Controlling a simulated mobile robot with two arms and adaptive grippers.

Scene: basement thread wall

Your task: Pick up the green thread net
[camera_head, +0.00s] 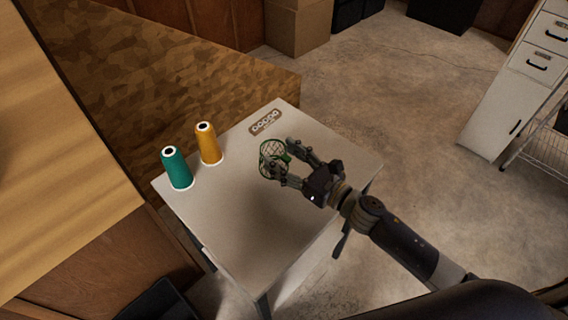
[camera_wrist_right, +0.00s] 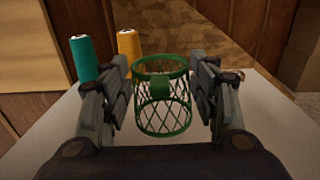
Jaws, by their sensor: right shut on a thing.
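The green thread net (camera_head: 270,152) is a small open cylinder of green mesh with rings, near the middle of the small table's top. It also shows upright between the fingers in the right wrist view (camera_wrist_right: 163,108). My right gripper (camera_head: 292,164) reaches in from the right, with one finger on each side of the net, and is shut on it. In the wrist view (camera_wrist_right: 162,105) narrow gaps seem to show beside the mesh. I cannot tell whether the net's base touches the table. My left gripper is not in view.
A teal thread cone (camera_head: 176,168) and a yellow one (camera_head: 208,144) stand on the table's left side. A small brown plate with several round holes (camera_head: 265,122) lies at the back. The table's front part (camera_head: 255,235) is clear. A wooden surface (camera_head: 60,160) lies left.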

